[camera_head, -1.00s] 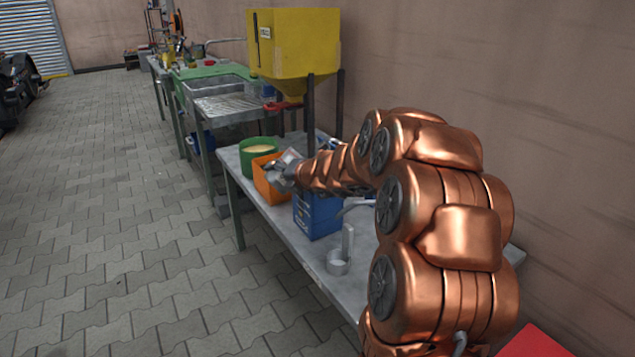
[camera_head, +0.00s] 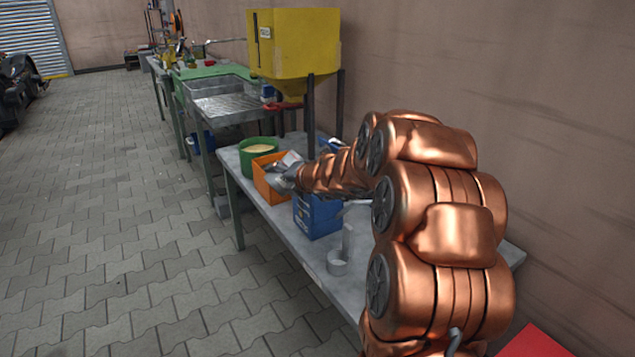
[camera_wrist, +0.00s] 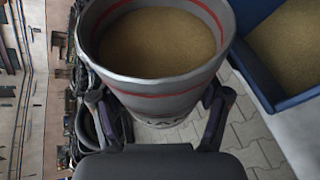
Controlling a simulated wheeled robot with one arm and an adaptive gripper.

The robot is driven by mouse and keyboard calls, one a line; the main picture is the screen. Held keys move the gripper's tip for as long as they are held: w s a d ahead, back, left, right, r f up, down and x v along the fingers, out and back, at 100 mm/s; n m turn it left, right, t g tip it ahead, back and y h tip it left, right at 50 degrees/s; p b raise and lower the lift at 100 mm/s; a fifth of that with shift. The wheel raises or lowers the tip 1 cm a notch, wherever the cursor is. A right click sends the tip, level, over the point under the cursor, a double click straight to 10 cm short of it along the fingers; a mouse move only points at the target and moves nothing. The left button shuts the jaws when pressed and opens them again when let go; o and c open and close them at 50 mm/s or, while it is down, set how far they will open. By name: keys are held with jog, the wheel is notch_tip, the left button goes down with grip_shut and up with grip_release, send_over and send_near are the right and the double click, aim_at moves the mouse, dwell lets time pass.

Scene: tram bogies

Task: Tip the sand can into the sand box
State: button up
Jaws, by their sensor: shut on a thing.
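My gripper (camera_wrist: 160,110) is shut on the sand can (camera_wrist: 165,85), a grey can with a red stripe inside its rim. Sand (camera_wrist: 155,42) lies in the can below the rim. Its exact tilt is hard to tell. In the head view my gripper (camera_head: 283,178) is at the orange box (camera_head: 271,191), and a grey bit of the can (camera_head: 291,159) shows beyond it. A blue box (camera_head: 317,214) stands on the bench, nearer than the orange box. In the wrist view a blue box (camera_wrist: 262,76) with sand in it is right of the can.
A green tub (camera_head: 258,163) with pale contents stands behind the orange box. A grey ring-shaped holder (camera_head: 337,263) is on the near bench (camera_head: 300,247). A yellow hopper (camera_head: 293,42) on dark legs rises behind. Paved floor at left is clear.

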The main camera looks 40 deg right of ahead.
aim_at(282, 162)
jog(key=shift+f+m+y+p, duration=0.1)
jog(key=shift+m+y+p, duration=0.3)
jog(key=shift+m, duration=0.1)
dwell(1.4)
jog(key=shift+m+t+y, duration=0.3)
jog(key=shift+m+y, duration=0.2)
jog(key=shift+m, duration=0.1)
jog(key=shift+r+p, duration=2.2)
jog(key=shift+d+r+p, duration=0.2)
jog(key=shift+r+p, duration=0.35)
jog(key=shift+p, duration=0.45)
jog(key=f+b, duration=0.1)
jog(key=b, duration=0.2)
jog(key=shift+a+f, duration=0.25)
jog(key=shift+f, duration=0.15)
jog(key=shift+n+h, duration=0.5)
jog(key=shift+n, duration=0.2)
notch_tip(282, 162, down, 4)
jog(key=b, duration=0.4)
jog(key=shift+a, duration=0.1)
jog(key=shift+r, duration=0.2)
jog(key=shift+n+h, duration=0.3)
jog(key=shift+n, duration=0.1)
